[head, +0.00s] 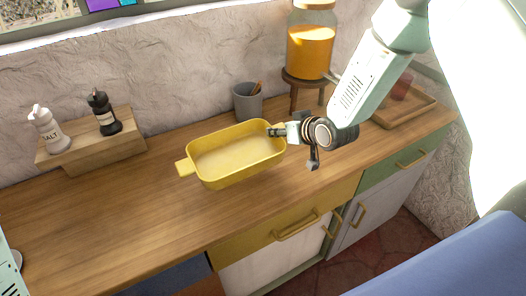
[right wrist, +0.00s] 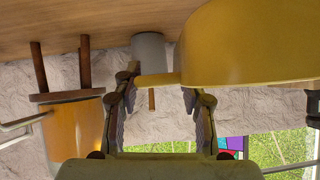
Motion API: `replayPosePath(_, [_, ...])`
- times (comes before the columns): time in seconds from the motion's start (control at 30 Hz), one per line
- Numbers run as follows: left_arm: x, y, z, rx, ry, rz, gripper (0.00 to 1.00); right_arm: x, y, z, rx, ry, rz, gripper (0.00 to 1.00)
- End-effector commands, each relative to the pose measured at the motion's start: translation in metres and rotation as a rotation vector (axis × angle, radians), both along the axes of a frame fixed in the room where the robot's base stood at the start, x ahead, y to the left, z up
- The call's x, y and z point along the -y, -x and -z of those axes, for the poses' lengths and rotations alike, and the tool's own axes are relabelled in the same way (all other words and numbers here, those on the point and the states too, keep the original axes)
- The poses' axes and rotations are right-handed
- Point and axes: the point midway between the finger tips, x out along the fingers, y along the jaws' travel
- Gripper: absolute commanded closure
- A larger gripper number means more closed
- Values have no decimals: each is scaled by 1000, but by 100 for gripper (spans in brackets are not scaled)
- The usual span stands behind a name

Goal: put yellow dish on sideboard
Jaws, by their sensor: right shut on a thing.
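The yellow dish (head: 237,174) is a rectangular baking dish with a tab handle at each end, over the middle of the wooden-topped sideboard (head: 110,229). It looks about level; I cannot tell whether its base touches the wood. My right gripper (head: 279,132) is shut on the dish's right handle. In the right wrist view the gripper (right wrist: 158,98) has the handle between its fingers, and the dish (right wrist: 245,45) fills the upper right. My left gripper is not in view.
A grey cup (head: 247,103) stands behind the dish, and an orange-filled jar (head: 310,48) on a small stool (head: 303,82) to its right. A wooden riser (head: 92,148) holds salt and pepper shakers at left. A wooden tray (head: 407,108) is far right. The front left is clear.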

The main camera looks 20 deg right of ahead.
Motion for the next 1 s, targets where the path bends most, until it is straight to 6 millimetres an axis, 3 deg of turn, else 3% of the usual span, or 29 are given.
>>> replayPosePath(0.1, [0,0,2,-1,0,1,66,1,-1,22,1,0,1,100])
replayPosePath(0.37, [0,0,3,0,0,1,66,3,-3,45,3,-1,1,100])
replayPosePath(0.57, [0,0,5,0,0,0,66,3,-3,72,2,0,0,100])
replayPosePath(0.87, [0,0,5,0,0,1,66,3,-4,79,4,-1,0,100])
replayPosePath(0.9, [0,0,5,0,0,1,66,3,-2,80,-1,1,-2,58])
replayPosePath(1.0, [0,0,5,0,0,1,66,3,-2,80,-1,1,-2,50])
